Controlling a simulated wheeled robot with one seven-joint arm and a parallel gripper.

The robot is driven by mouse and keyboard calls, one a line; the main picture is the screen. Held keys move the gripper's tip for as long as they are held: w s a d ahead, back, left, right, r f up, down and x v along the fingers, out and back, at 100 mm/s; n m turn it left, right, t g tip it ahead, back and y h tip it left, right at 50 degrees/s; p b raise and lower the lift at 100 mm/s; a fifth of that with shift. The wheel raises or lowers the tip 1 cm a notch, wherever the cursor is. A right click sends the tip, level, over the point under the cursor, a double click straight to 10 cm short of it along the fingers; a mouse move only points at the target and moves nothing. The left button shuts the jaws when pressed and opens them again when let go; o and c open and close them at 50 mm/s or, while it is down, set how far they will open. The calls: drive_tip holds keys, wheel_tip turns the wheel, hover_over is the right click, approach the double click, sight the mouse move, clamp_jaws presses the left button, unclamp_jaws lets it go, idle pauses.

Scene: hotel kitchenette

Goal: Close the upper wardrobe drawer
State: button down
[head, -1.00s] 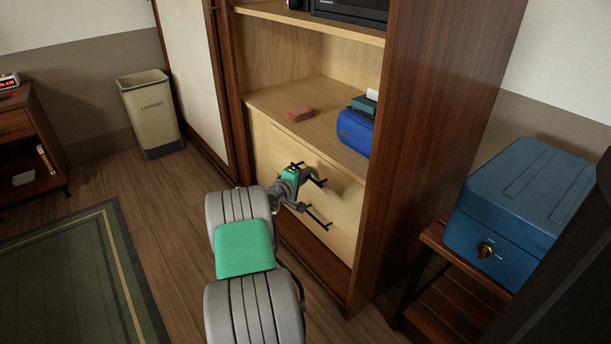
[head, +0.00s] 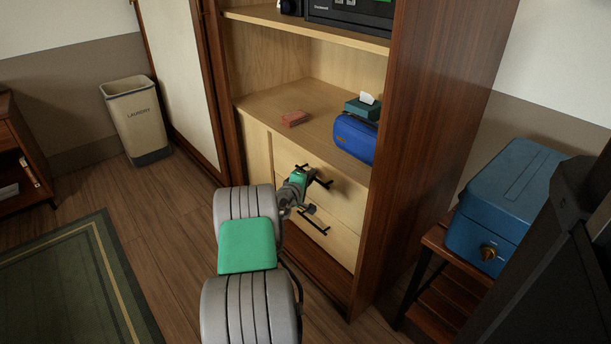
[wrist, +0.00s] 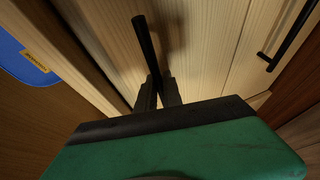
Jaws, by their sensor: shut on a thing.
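The upper wardrobe drawer (head: 347,192) has a pale wood front just below the wardrobe's open shelf. Its black bar handle (head: 323,182) is partly hidden by my gripper (head: 312,184). In the wrist view, the dark fingers of my gripper (wrist: 158,92) are shut around this handle (wrist: 145,45), close to the drawer front (wrist: 200,45). The drawer front sits near the shelf edge; I cannot tell whether a small gap remains. My arm reaches it from the front.
The lower drawer handle (head: 313,221) is just below my gripper. The shelf above holds a blue bag (head: 354,138), a tissue box (head: 362,108) and a reddish stack (head: 295,118). A blue box (head: 505,210) stands on a bench at right. Floor at left is clear beside the laundry bin (head: 137,120).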

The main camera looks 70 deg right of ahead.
drive_tip(key=shift+d, duration=0.1)
drive_tip(key=c, duration=1.9)
unclamp_jaws()
drive_tip(key=shift+o, duration=0.7)
drive_tip(key=shift+s+d, duration=0.1)
drive_tip(key=shift+s, duration=0.05)
drive_tip(key=p+v, duration=0.3)
drive_tip(key=v, duration=0.4)
drive_tip(key=shift+a, duration=0.45)
drive_tip(key=shift+r, duration=0.15)
